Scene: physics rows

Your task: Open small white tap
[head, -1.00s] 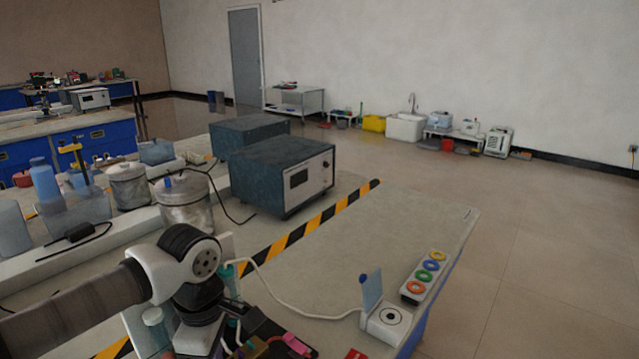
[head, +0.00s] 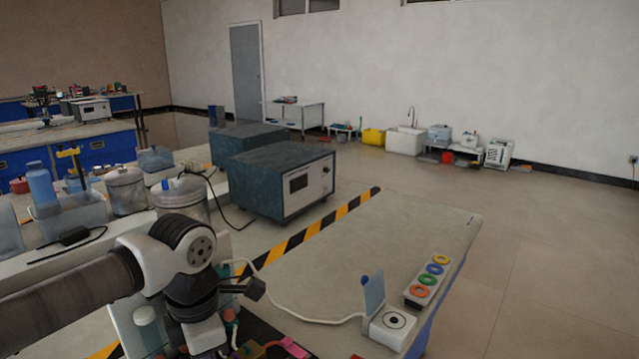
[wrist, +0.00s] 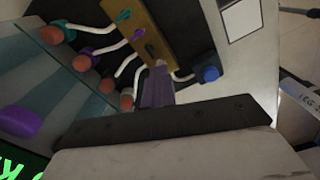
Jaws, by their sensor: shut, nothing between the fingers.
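In the wrist view a brass-coloured block (wrist: 140,22) carries a green lever (wrist: 123,15), a purple lever (wrist: 138,35) and a dark one. Several white curved spouts (wrist: 88,28) run from it to orange-red ends. No white lever stands out clearly; a small pale piece shows at the block's lower end, and I cannot tell whether it is the white tap. My gripper (wrist: 159,68) is shut and empty, its purplish fingers pointing at that lower end. Contact is not clear. In the head view my arm hides most of this area.
A blue knob (wrist: 208,73) sticks out beside the block. In the head view, a dark instrument box (head: 275,180), metal pots (head: 180,200), a white socket box (head: 393,326) and a strip of coloured rings (head: 428,280) stand on the bench.

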